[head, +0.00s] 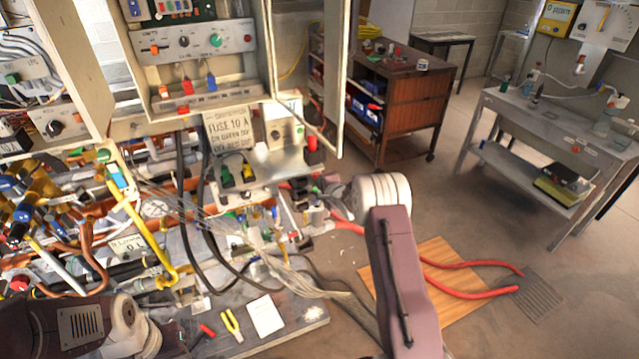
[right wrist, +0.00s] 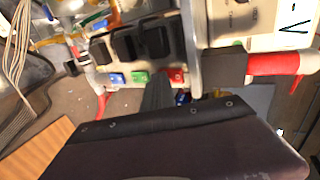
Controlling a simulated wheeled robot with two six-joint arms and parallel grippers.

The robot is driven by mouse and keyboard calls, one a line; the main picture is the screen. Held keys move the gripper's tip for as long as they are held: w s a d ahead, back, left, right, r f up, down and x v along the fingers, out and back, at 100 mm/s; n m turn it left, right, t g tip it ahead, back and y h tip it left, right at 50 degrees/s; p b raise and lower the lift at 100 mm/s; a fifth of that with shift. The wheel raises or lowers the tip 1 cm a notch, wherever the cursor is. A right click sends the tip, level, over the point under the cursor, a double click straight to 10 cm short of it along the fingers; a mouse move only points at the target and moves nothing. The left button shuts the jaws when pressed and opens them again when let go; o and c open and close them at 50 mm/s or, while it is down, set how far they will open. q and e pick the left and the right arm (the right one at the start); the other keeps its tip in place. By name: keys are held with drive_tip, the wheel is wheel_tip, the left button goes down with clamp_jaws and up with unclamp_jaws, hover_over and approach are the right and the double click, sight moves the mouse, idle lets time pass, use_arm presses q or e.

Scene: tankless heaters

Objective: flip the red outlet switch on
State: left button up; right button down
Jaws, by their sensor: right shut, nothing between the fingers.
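A light outlet strip shows in the right wrist view with black plugs (right wrist: 150,43) above small switches. In the head view my right arm reaches toward the outlet area, and the red switch cannot be made out clearly. My left gripper is out of view; only its arm shows.
An open cabinet door (head: 339,75) hangs above. Loose wires (head: 290,283), pipes and black cables crowd the bench. A wooden board (head: 452,300) and red hoses (head: 470,264) lie right.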

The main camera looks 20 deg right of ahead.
drive_tip(key=shift+r, duration=0.1)
drive_tip(key=shift+w+r+p, duration=0.1)
drive_tip(key=shift+r+p, duration=0.75)
